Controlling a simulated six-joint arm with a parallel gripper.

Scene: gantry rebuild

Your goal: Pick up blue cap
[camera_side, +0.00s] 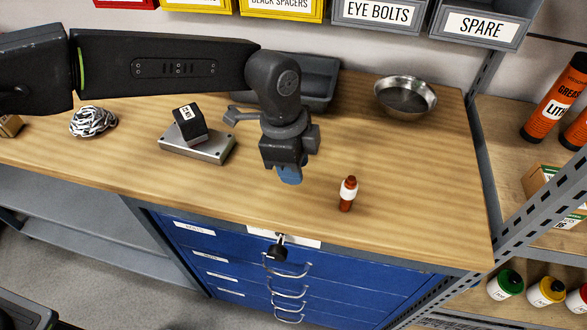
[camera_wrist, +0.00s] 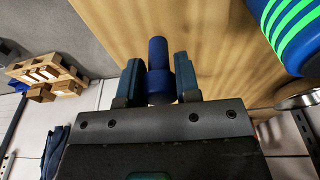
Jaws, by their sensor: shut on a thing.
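The blue cap (camera_wrist: 158,62) is between the two fingers of my gripper (camera_wrist: 157,82) in the wrist view. It looks like a small dark blue cylinder with a wider part near the fingers. In the side view, my gripper (camera_side: 286,163) points down over the wooden bench. The lower part of the blue cap (camera_side: 290,175) shows below the fingers, and its upper part is hidden by them. The cap seems to be above the bench top, but the exact gap is hard to tell.
A small red-brown bottle with a white band (camera_side: 347,194) stands right of my gripper. A metal plate (camera_side: 214,149) with a dark block (camera_side: 190,125) lies left. A steel bowl (camera_side: 405,97) and a dark tray (camera_side: 318,80) are behind. The bench's front is clear.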

